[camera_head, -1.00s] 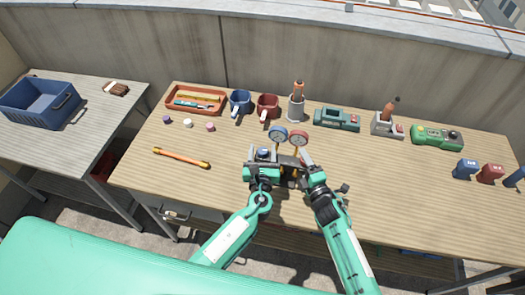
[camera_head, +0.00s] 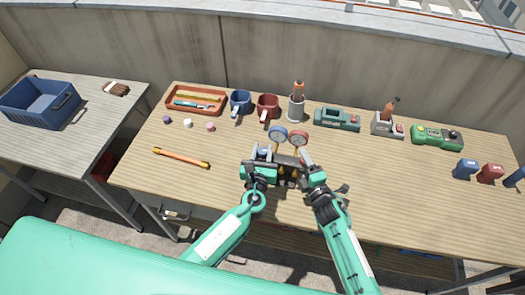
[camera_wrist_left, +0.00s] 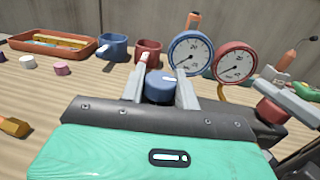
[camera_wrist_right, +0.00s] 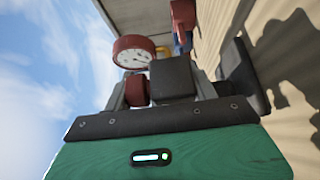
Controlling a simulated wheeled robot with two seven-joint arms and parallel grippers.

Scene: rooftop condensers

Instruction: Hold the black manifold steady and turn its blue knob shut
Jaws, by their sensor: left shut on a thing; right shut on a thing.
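The black manifold (camera_head: 288,169) stands on the workbench, with a blue-rimmed gauge (camera_head: 278,134) and a red-rimmed gauge (camera_head: 298,138) rising behind it. My left gripper (camera_head: 262,152) is at its left side, with its fingers on either side of the blue knob (camera_wrist_left: 160,86), shut on it. My right gripper (camera_head: 305,162) is at its right side, shut on the manifold's black body (camera_wrist_right: 172,78). A red knob (camera_wrist_right: 136,89) shows beside that body in the right wrist view. My grippers hide much of the manifold in the head view.
Behind stand an orange tray (camera_head: 223,99), a blue mug (camera_head: 240,102), a red mug (camera_head: 267,106) and a grey holder (camera_head: 296,108). An orange rod (camera_head: 181,158) lies to the left. Several devices line the right. The front right of the bench is clear.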

